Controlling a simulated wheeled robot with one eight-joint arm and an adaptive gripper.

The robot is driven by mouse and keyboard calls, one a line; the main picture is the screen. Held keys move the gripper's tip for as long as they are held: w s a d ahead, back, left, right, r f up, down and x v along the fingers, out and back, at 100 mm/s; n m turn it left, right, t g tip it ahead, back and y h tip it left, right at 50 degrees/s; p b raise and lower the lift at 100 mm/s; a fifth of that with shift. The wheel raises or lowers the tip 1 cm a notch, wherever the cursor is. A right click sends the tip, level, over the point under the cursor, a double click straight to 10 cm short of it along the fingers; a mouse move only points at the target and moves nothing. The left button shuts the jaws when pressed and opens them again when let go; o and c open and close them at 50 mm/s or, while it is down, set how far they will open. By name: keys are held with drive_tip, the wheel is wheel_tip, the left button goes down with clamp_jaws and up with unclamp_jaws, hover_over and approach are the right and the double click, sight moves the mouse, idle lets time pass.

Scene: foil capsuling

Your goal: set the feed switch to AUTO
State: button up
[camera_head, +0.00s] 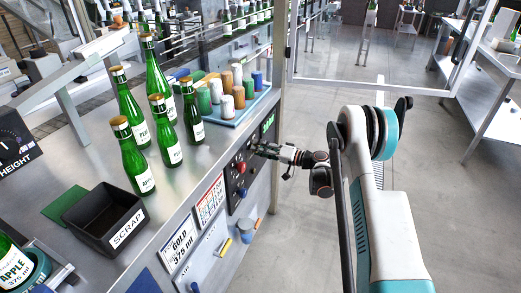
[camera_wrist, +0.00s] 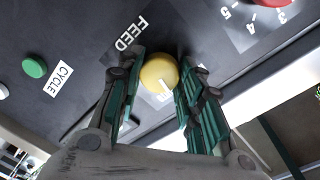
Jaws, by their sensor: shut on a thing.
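The feed switch is a round yellow knob (camera_wrist: 157,70) with a white mark on its face, on a dark control panel (camera_wrist: 75,25). A white FEED label (camera_wrist: 131,32) is printed beside it. My gripper (camera_wrist: 160,84) is shut on the knob, one green-padded finger on each side. I cannot read an AUTO mark; the fingers cover part of the panel around the knob. In the head view my gripper (camera_head: 262,150) reaches the panel from the right and hides the knob.
A green button (camera_wrist: 35,67) with a CYCLE label and a red dial (camera_wrist: 270,3) with numbers sit near the knob. Green bottles (camera_head: 132,155), a black SCRAP bin (camera_head: 105,218) and a blue tray (camera_head: 225,118) of coloured capsule stacks stand on the bench.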

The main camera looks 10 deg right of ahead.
drive_tip(key=shift+d+m, duration=0.1)
drive_tip(key=shift+m, duration=2.1)
drive_tip(key=o, duration=1.1)
drive_tip(key=shift+c, duration=0.2)
drive_tip(key=shift+g, duration=0.3)
drive_tip(key=f+v, duration=0.1)
drive_tip(key=v, duration=1.1)
drive_tip(key=shift+r, duration=0.45)
drive_tip(key=shift+w, duration=0.1)
